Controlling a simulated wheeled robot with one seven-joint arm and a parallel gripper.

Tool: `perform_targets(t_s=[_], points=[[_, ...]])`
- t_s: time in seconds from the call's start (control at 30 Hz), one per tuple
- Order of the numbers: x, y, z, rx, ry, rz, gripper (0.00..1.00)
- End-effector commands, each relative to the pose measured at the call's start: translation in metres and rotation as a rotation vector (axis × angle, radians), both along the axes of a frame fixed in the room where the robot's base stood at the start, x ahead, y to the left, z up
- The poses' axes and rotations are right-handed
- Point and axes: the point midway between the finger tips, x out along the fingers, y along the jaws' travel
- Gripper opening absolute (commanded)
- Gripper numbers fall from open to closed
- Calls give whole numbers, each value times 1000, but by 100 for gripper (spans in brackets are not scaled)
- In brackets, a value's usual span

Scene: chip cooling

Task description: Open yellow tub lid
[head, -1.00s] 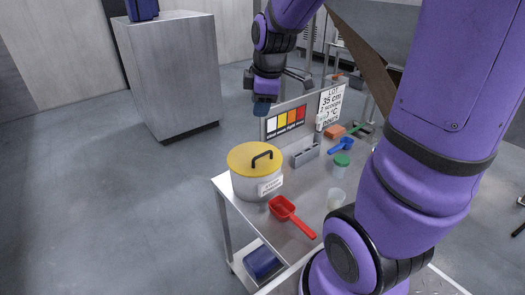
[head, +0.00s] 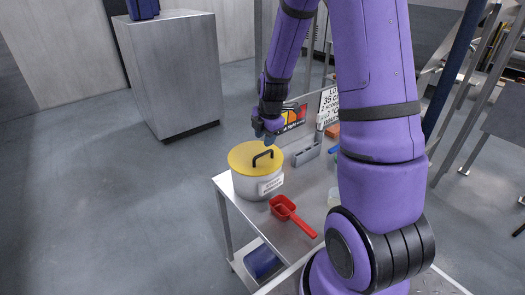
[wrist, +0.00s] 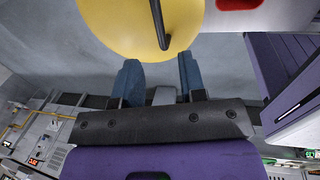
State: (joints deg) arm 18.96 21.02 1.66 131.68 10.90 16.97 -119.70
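The tub (head: 248,184) is a light grey round pot with a label on its front. It stands at the near left corner of a metal cart. Its yellow lid (head: 243,156) is on it, with a black arched handle (head: 262,156) on top. My gripper (head: 265,135) is above and just behind the lid in the head view. In the wrist view, the two blue fingers of my gripper (wrist: 158,82) are apart with nothing between them. The yellow lid (wrist: 115,22) and black handle (wrist: 159,25) lie beyond the fingertips there.
A red scoop (head: 284,208) lies on the cart (head: 307,196) right of the tub. A grey slotted block (head: 305,155) and a sign board with colour patches (head: 292,120) stand behind. My arm hides much of the cart's right side. A blue bin (head: 262,262) sits on the lower shelf.

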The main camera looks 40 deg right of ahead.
Motion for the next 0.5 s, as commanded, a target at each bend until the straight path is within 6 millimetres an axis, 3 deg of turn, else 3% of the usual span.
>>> perform_targets(t_s=[0.2,0.5], points=[[6,0,-35,1,4,-3,38],[12,0,-61,0,2,-2,38]])
